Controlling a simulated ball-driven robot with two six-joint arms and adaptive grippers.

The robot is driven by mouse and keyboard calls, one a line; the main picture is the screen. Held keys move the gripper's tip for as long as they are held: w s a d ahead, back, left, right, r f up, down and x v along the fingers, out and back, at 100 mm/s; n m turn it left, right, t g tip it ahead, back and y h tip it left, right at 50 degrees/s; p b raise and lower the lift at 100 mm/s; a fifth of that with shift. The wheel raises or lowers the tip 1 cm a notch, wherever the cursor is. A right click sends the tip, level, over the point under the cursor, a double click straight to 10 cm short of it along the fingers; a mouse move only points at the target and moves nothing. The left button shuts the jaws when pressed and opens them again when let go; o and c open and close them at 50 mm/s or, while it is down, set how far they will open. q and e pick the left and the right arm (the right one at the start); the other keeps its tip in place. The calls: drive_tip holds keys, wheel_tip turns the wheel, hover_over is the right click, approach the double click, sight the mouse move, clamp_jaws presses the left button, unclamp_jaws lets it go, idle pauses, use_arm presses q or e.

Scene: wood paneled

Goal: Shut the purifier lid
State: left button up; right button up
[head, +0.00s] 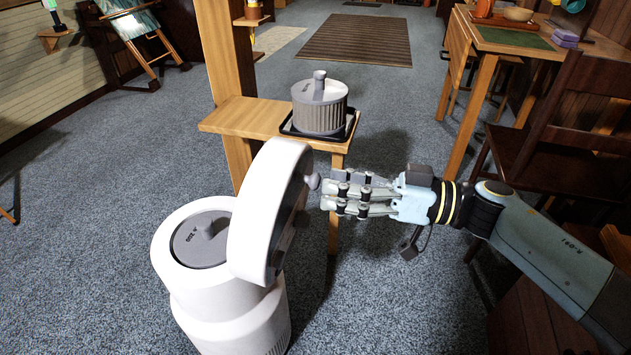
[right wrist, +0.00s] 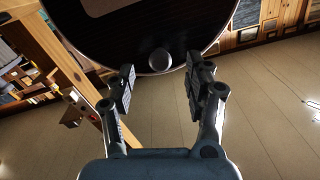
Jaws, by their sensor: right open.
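The white purifier (head: 225,305) stands on the carpet at the lower left of the head view. Its round white lid (head: 262,205) is raised and tilted steeply at the body's right side. A grey disc with a knob (head: 203,240) shows in the open top. A small grey knob (head: 313,181) sticks out from the lid toward my right gripper (head: 328,195). In the right wrist view the lid's dark round face (right wrist: 135,35) fills the top, and the knob (right wrist: 159,58) sits ahead of the open, empty fingers (right wrist: 160,88). My left gripper is not in view.
A grey ribbed canister (head: 320,108) sits in a black tray (head: 291,133) on a wooden shelf (head: 240,117) behind the lid. A wooden table (head: 490,40) and a dark chair (head: 560,130) stand at the right. Carpet is clear at front centre.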

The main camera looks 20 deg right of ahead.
sight(319, 183)
drive_tip(key=x, duration=0.4)
drive_tip(key=shift+a, duration=0.1)
clamp_jaws()
idle(0.4)
